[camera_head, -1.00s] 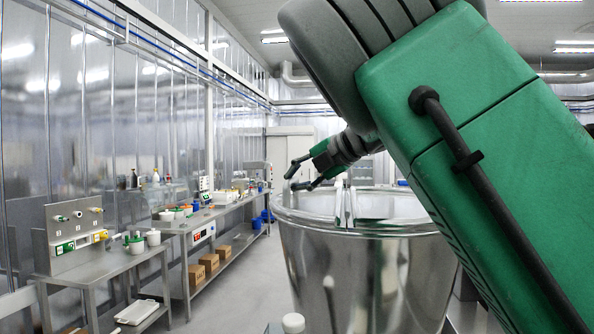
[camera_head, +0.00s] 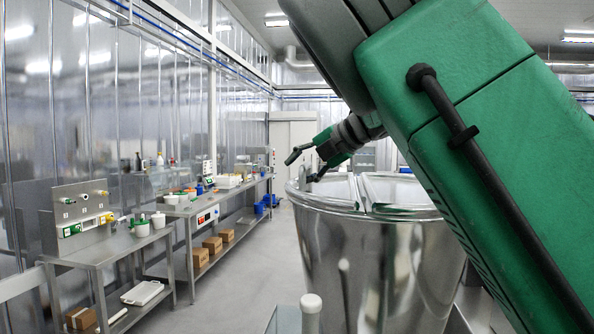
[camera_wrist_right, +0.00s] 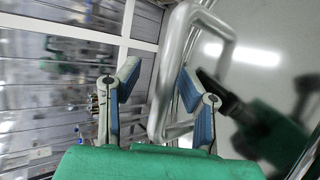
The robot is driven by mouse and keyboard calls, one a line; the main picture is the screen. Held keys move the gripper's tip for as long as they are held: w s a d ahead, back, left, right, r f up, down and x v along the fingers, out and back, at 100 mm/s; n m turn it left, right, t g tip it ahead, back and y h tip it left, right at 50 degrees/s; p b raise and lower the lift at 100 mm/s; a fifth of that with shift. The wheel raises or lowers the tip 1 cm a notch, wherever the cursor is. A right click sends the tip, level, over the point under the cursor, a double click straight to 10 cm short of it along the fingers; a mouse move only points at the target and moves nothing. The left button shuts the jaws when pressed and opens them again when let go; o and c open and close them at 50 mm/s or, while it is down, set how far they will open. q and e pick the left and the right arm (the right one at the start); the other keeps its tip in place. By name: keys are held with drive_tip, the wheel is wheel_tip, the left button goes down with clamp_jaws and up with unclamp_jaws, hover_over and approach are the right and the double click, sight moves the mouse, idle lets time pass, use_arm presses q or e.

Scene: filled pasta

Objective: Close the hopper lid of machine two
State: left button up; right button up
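A large shiny steel hopper (camera_head: 375,265) stands in the middle right of the head view, its round rim below my right gripper. Flat steel lid surfaces (camera_head: 400,190) show at its top, partly behind my green right arm; how far the lid stands open is unclear. My right gripper (camera_head: 303,167) is open at the rim's left side. The right wrist view shows its blue-padded fingers (camera_wrist_right: 160,88) spread, with a bent tubular handle (camera_wrist_right: 162,90) between and beyond them. A reflective steel surface (camera_wrist_right: 265,80) lies behind the handle. Contact cannot be told. My left gripper is out of view.
A steel bench (camera_head: 95,256) with valves and white pots stands at the left. A longer bench (camera_head: 215,198) with boxes below runs back along the glass wall. A white-capped post (camera_head: 311,303) stands before the hopper. The floor (camera_head: 240,290) between is clear.

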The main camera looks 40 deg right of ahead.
sight(310, 167)
drive_tip(key=shift+s+d+r, duration=0.25)
drive_tip(key=shift+s+d, duration=0.15)
drive_tip(key=shift+d, duration=0.05)
drive_tip(key=s, duration=0.1)
drive_tip(key=s+d+r, duration=0.2)
drive_tip(key=shift+s, duration=0.2)
drive_tip(key=s+r, duration=0.2)
drive_tip(key=s, duration=0.1)
drive_tip(key=s+a+r, duration=0.1)
drive_tip(key=s, duration=0.1)
drive_tip(key=shift+r, duration=0.25)
drive_tip(key=shift+s+a+r, duration=0.1)
drive_tip(key=shift+s+r, duration=0.1)
drive_tip(key=shift+s, duration=0.05)
